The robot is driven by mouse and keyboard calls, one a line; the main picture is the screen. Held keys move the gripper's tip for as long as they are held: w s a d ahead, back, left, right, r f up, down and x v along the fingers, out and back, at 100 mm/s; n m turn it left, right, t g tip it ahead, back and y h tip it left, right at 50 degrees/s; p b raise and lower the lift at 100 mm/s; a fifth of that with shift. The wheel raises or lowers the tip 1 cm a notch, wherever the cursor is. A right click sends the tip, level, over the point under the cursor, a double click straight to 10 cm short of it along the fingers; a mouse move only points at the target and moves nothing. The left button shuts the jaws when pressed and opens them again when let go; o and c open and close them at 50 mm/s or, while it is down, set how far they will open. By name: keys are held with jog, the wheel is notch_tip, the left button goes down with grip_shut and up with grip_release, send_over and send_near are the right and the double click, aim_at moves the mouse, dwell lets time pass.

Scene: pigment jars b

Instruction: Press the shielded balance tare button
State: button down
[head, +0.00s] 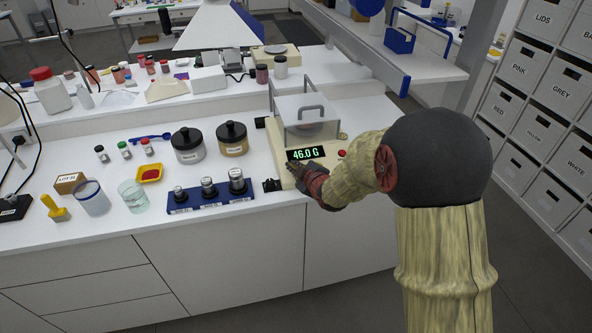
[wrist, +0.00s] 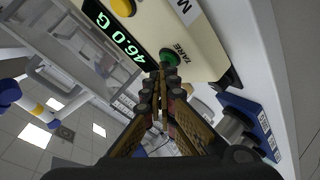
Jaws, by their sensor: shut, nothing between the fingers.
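The shielded balance (head: 286,170) is a cream unit with a clear draft shield (head: 305,112) on top. Its display (head: 304,154) reads 46.0 G in green; the display (wrist: 120,38) also shows in the wrist view. The green button (wrist: 169,57) with the TARE label sits on the front panel in the wrist view; in the head view it is hidden behind my gripper. My gripper (head: 294,169) is at the balance's front left. Its fingertips (wrist: 160,72) are shut and empty, right at the green button's edge. I cannot tell whether they touch it.
A red button (head: 342,154) is at the balance's right. A blue rack of metal weights (head: 210,199) stands just left of my gripper. Two lidded jars (head: 188,147) (head: 232,140) stand behind the rack. The counter's right end is clear.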

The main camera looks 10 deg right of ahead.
dwell(0.3)
jog(key=shift+s+r+p, duration=0.3)
jog(key=shift+r+p, duration=0.05)
jog(key=shift+r, duration=0.5)
notch_tip(320, 180, up, 6)
jog(key=s+p, duration=0.2)
jog(key=p, duration=0.1)
jog(key=shift+f, duration=0.2)
dwell(0.6)
